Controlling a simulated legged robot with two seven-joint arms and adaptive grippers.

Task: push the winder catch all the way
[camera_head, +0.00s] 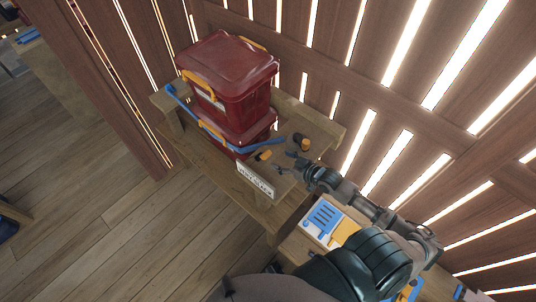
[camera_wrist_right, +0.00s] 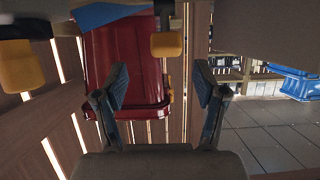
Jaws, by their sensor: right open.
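Two red lidded bins (camera_head: 228,78) stand stacked on a wooden bench, with a blue strap (camera_head: 222,136) running across the lower one. Two small orange-and-black parts lie at the strap's right end: one nearer (camera_head: 264,155) and one farther (camera_head: 301,142). I cannot tell which is the winder catch. My right gripper (camera_head: 284,162) is open and empty beside them. In the right wrist view, an orange block (camera_wrist_right: 166,44) shows beyond and between the open fingers (camera_wrist_right: 160,88), apart from them. Another orange block (camera_wrist_right: 18,66) is at the left. My left gripper is not in view.
The wooden bench (camera_head: 320,122) has a white label plate (camera_head: 256,180) on its front. A slatted wooden wall (camera_head: 400,60) stands close behind and to the right.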

